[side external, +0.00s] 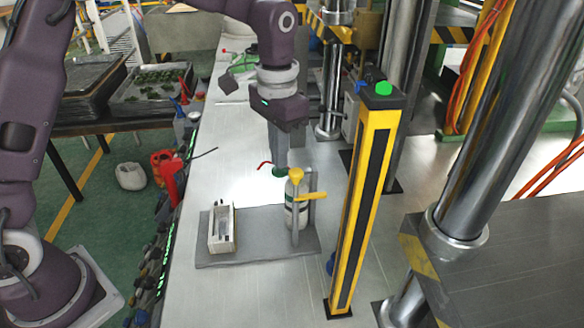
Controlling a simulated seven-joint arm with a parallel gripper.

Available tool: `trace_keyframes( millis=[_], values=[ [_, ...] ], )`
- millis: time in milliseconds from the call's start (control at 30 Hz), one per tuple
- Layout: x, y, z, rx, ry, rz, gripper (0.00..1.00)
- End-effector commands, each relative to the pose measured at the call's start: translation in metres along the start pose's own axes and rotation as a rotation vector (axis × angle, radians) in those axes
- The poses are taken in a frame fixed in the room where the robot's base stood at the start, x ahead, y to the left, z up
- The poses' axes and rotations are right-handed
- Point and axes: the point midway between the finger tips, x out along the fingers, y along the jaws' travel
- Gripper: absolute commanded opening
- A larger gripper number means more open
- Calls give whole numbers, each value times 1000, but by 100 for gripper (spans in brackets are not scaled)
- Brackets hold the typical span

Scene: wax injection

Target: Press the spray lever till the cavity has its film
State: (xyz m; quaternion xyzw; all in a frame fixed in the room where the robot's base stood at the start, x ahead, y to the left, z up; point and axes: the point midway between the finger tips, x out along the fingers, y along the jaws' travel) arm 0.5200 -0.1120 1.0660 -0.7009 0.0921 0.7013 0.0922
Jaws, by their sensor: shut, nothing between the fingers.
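A white mould block (222,230) with a rectangular cavity lies on the left of a grey base plate (265,255). A white spray bottle (296,213) with a yellow head (296,175) stands upright on the right of the plate, against a grey post. A yellow bar (312,196) crosses the bottle near its top; I cannot tell if this is the spray lever. My gripper (279,168) points down, shut and empty, just left of and behind the yellow head. Small green and red parts show at its tips. Contact with the bottle cannot be judged. Any film in the cavity is too small to see.
A yellow-black post (365,200) with a green button stands close right of the bottle. Thick steel columns (485,130) rise further right. Cables and red tools (170,185) line the bench's left edge. The pale bench (235,130) is mostly clear behind the plate.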

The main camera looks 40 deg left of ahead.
Motion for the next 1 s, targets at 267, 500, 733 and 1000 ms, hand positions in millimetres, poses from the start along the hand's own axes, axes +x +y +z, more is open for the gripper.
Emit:
trace_keyframes(
  millis=[267, 500, 733, 1000],
  values=[
    [10, 0, 0, 0, 0, 0, 0],
    [19, 0, 0, 0, -1, 0, 0],
    [12, 0, -1, 0, 4, 0, 0],
    [-17, 0, -1, 0, 4, 0, 0]
  ],
)
